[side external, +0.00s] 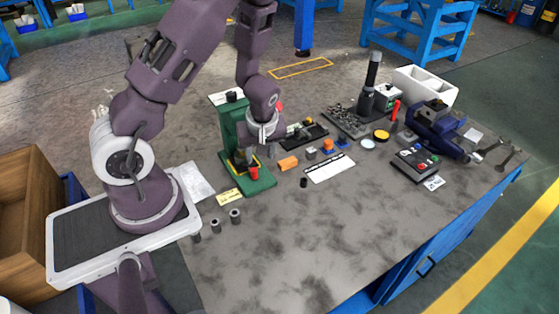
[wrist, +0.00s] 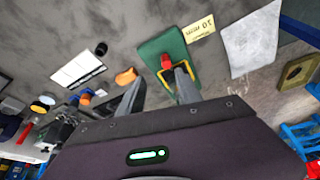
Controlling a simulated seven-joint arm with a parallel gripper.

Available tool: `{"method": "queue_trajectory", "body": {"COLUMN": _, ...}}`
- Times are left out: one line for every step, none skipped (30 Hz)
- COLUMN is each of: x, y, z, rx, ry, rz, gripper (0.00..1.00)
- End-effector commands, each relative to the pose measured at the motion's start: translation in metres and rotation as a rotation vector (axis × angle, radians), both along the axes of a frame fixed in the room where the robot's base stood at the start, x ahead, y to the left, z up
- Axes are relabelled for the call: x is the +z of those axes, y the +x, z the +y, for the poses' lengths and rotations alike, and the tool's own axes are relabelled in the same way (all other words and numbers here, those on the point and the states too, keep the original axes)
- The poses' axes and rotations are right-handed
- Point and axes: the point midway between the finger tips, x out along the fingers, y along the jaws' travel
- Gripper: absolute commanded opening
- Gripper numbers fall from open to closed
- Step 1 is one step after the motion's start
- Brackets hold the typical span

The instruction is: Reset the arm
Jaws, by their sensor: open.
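My gripper (side external: 246,158) is open in front of the green stand (side external: 230,122), low over its base. In the wrist view its two fingers (wrist: 158,88) are spread apart, with nothing seen held between them. A red piece (side external: 254,173) sits at the green base, close to the fingertips; it also shows in the wrist view (wrist: 166,62), near the right finger. A yellow square outline on the base is partly hidden by that finger. Whether a finger touches the red piece or the stand, I cannot tell.
An orange block (side external: 288,163), a white strip card (side external: 330,168) and a black cylinder (side external: 304,183) lie to the right. A blue vise (side external: 432,125) is farther right. The table front is clear.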

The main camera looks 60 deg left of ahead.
Motion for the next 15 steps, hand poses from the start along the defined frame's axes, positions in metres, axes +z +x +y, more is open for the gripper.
{"method": "queue_trajectory", "body": {"x": 0.026, "y": 0.009, "z": -0.015, "rx": -0.059, "ry": -0.033, "rz": -0.025, "gripper": 0.41}}
{"method": "queue_trajectory", "body": {"x": 0.042, "y": 0.012, "z": -0.026, "rx": -0.107, "ry": -0.055, "rz": -0.033, "gripper": 0.41}}
{"method": "queue_trajectory", "body": {"x": 0.065, "y": 0.015, "z": -0.04, "rx": -0.18, "ry": -0.082, "rz": -0.046, "gripper": 0.41}}
{"method": "queue_trajectory", "body": {"x": 0.085, "y": 0.015, "z": -0.052, "rx": -0.242, "ry": -0.099, "rz": -0.057, "gripper": 0.41}}
{"method": "queue_trajectory", "body": {"x": 0.105, "y": 0.014, "z": -0.064, "rx": -0.311, "ry": -0.114, "rz": -0.07, "gripper": 0.41}}
{"method": "queue_trajectory", "body": {"x": 0.131, "y": 0.009, "z": -0.079, "rx": -0.407, "ry": -0.128, "rz": -0.086, "gripper": 0.41}}
{"method": "queue_trajectory", "body": {"x": 0.15, "y": 0.003, "z": -0.091, "rx": -0.482, "ry": -0.134, "rz": -0.098, "gripper": 0.41}}
{"method": "queue_trajectory", "body": {"x": 0.168, "y": -0.005, "z": -0.101, "rx": -0.558, "ry": -0.133, "rz": -0.108, "gripper": 0.41}}
{"method": "queue_trajectory", "body": {"x": 0.191, "y": -0.017, "z": -0.113, "rx": -0.66, "ry": -0.126, "rz": -0.123, "gripper": 0.41}}
{"method": "queue_trajectory", "body": {"x": 0.207, "y": -0.029, "z": -0.122, "rx": -0.738, "ry": -0.115, "rz": -0.131, "gripper": 0.41}}
{"method": "queue_trajectory", "body": {"x": 0.221, "y": -0.041, "z": -0.13, "rx": -0.813, "ry": -0.1, "rz": -0.139, "gripper": 0.41}}
{"method": "queue_trajectory", "body": {"x": 0.237, "y": -0.058, "z": -0.139, "rx": -0.91, "ry": -0.074, "rz": -0.146, "gripper": 0.41}}
{"method": "queue_trajectory", "body": {"x": 0.246, "y": -0.07, "z": -0.145, "rx": -0.974, "ry": -0.052, "rz": -0.15, "gripper": 0.41}}
{"method": "queue_trajectory", "body": {"x": 0.254, "y": -0.083, "z": -0.149, "rx": -1.035, "ry": -0.029, "rz": -0.152, "gripper": 0.41}}
{"method": "queue_trajectory", "body": {"x": 0.262, "y": -0.098, "z": -0.154, "rx": -1.106, "ry": 0.002, "rz": -0.151, "gripper": 0.41}}
